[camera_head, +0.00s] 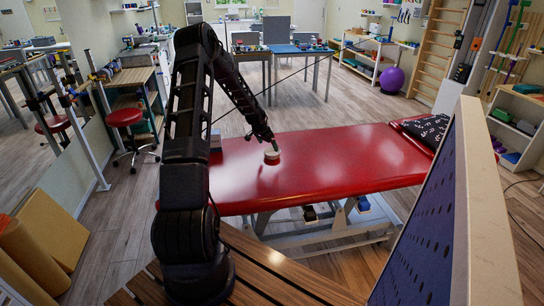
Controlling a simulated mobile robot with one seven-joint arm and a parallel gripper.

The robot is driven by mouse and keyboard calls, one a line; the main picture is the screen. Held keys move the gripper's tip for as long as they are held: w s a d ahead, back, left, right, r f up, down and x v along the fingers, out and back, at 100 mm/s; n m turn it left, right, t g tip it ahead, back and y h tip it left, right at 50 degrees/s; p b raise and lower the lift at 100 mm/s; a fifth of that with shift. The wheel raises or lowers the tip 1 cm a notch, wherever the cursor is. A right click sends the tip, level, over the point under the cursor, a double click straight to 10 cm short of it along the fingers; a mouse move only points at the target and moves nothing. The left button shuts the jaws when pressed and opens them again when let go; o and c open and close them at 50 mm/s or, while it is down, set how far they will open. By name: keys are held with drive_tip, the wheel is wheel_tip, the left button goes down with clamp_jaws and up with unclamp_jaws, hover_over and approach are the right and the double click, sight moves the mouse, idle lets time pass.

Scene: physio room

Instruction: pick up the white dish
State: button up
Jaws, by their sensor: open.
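A small white dish (272,157) sits on the red treatment table (330,165), toward its left end. My black arm reaches over the table from the left foreground. My gripper (271,146) points down just above the dish, very close to it. The gripper is open, with nothing seen held in it. It is small in this view, and I cannot tell whether its fingers touch the dish or stand around it.
A small box (215,141) stands at the table's left edge, near my arm. A dark patterned pillow (430,131) lies at the right end. A blue perforated panel (425,235) rises at the right foreground. The red tabletop's middle is clear.

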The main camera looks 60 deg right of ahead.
sight(271, 150)
drive_tip(key=shift+d+x, duration=0.15)
drive_tip(key=shift+x, duration=1.7)
drive_tip(key=shift+d+x, duration=0.2)
drive_tip(key=shift+x, duration=1.6)
drive_tip(key=shift+w+r, duration=0.15)
drive_tip(key=c, duration=0.8)
